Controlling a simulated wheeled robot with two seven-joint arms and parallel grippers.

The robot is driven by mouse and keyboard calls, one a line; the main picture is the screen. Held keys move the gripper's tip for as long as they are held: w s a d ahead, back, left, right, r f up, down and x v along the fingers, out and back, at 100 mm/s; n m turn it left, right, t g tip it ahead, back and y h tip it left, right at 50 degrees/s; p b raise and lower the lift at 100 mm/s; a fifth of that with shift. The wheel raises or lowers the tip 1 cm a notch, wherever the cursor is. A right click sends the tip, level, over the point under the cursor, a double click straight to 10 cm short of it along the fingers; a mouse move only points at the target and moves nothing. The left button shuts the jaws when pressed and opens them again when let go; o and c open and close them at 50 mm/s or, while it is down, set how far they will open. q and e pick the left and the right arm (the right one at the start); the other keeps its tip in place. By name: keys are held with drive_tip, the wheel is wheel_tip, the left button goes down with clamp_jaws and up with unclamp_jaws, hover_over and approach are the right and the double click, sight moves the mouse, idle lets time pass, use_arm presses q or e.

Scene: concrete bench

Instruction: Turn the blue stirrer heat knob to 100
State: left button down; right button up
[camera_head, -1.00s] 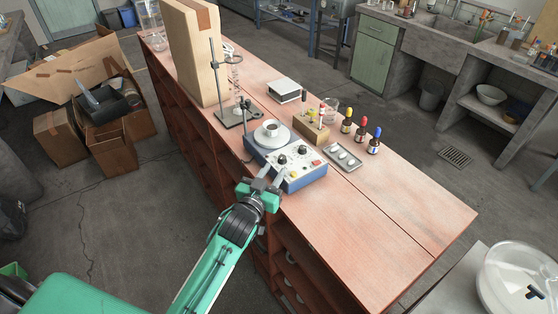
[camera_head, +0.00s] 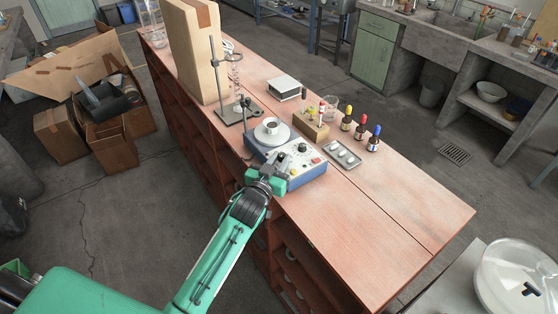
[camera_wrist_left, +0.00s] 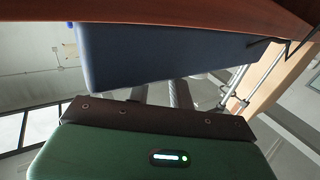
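The blue stirrer (camera_head: 308,177) stands on the bench with a white cup (camera_head: 271,128) on its round plate. Its pale sloped panel has a dark knob (camera_head: 302,148) and small coloured buttons at the right. My left gripper (camera_head: 282,161) is at the left part of the panel, its fingers over the other dark knob's place. The fingers and that knob blend together, so contact and finger gap are unclear. The left wrist view shows the stirrer's blue side (camera_wrist_left: 165,55) close in front of my gripper, its fingertips hidden. No scale reading is legible. My right gripper is out of view.
A metal stand (camera_head: 219,90) is behind the stirrer. A wooden rack (camera_head: 311,126), a tray with white pieces (camera_head: 343,154) and dropper bottles (camera_head: 373,139) lie to its right. The bench's front right (camera_head: 370,220) is clear.

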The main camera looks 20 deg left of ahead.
use_arm(q)
drive_tip(key=shift+r+h+p, duration=0.1)
drive_tip(key=shift+h+p, duration=0.2)
drive_tip(key=shift+a+m+h+p, duration=0.15)
drive_tip(key=shift+m+h+p, duration=0.3)
drive_tip(key=shift+m+h, duration=0.3)
drive_tip(key=c, duration=1.5)
unclamp_jaws()
drive_tip(key=shift+s+f, duration=0.2)
drive_tip(key=shift+s, duration=0.1)
drive_tip(key=b+v, duration=0.1)
drive_tip(key=v, duration=0.3)
drive_tip(key=b+v, duration=0.1)
drive_tip(key=v, duration=0.8)
drive_tip(key=shift+a+r+b, duration=0.15)
drive_tip(key=shift+r+b, duration=0.15)
drive_tip(key=shift+b, duration=0.1)
